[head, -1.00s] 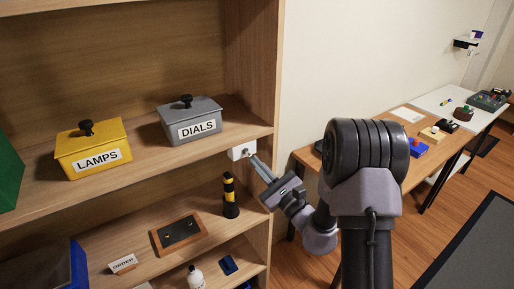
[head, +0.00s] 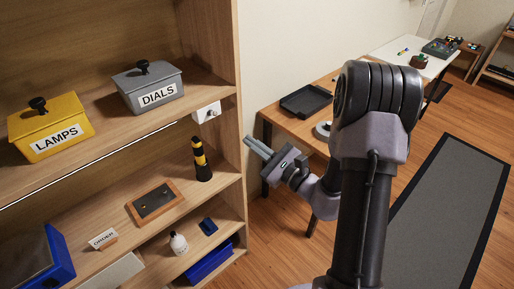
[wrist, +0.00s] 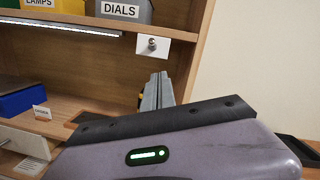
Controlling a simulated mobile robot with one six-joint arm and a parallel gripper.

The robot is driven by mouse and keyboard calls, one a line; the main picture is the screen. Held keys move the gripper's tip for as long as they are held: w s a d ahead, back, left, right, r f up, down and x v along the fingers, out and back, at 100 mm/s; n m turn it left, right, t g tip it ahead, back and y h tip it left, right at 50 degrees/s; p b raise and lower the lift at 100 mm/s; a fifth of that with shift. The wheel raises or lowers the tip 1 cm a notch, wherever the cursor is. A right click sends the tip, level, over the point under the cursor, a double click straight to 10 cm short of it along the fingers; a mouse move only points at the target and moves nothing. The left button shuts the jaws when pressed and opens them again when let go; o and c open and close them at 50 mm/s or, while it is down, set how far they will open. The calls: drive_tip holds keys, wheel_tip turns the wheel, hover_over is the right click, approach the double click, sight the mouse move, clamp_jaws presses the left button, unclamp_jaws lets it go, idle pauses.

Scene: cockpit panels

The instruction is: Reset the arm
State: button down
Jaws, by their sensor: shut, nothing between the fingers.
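My gripper (head: 248,142) is shut and empty. Its fingers point left towards the shelf unit, in the air just right of the shelf's side and apart from it. In the wrist view its closed fingers (wrist: 158,80) point up below a white switch box (wrist: 152,46) with a round metal knob. My arm stands bent at the right of the head view.
The shelf holds a yellow LAMPS box (head: 52,127), a grey DIALS box (head: 148,86), a black-and-yellow post (head: 201,160) and a wooden plate (head: 155,203). A light strip (wrist: 60,26) glows under the upper shelf. A wooden table (head: 285,122) with a black tray (head: 306,101) stands behind my arm.

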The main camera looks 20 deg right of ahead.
drive_tip(key=shift+r+v, duration=0.2)
drive_tip(key=shift+v, duration=0.75)
drive_tip(key=shift+a, duration=0.15)
